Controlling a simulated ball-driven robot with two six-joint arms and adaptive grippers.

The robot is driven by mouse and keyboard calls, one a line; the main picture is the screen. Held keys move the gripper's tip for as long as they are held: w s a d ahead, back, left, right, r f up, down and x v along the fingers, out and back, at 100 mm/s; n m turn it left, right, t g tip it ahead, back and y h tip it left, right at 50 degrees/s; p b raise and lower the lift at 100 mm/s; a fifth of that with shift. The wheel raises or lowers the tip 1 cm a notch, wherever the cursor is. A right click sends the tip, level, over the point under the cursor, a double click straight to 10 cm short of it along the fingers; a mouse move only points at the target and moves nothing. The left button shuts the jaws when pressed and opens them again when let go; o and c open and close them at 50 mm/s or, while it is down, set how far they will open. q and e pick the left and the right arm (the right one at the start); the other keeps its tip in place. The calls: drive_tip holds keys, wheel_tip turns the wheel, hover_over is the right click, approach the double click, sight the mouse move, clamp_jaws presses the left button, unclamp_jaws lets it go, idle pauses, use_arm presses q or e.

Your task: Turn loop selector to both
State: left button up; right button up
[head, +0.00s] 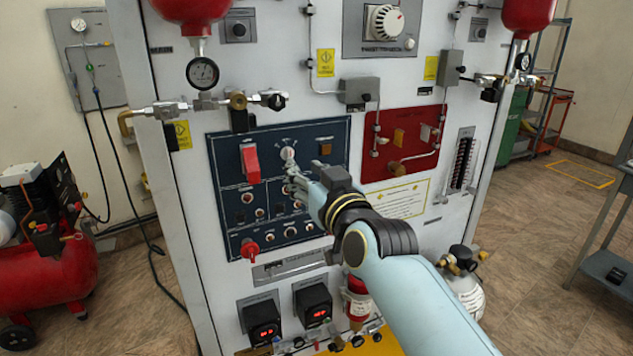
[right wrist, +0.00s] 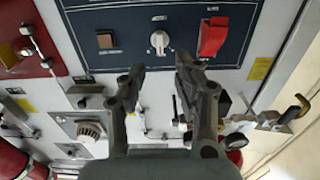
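The loop selector appears to be the small white knob (head: 288,153) at the top middle of the dark blue panel (head: 228,160); its label is too small to read. In the right wrist view the white knob (right wrist: 159,40) shows beyond the fingertips, between them and a little above in the picture. My right gripper (head: 293,180) is in front of the blue panel, just below the knob in the head view. In the right wrist view its fingers (right wrist: 157,68) are spread apart with nothing between them. My left gripper is not in view.
A red switch cover (head: 251,163) is left of the knob and a brown square button (head: 325,149) is right of it. Several small knobs and a red handle (head: 249,248) sit lower on the panel. A pipe with a gauge (head: 202,73) runs above the panel.

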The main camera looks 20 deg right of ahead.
drive_tip(key=s, duration=0.5)
drive_tip(key=shift+d, duration=0.1)
drive_tip(key=shift+f, duration=0.15)
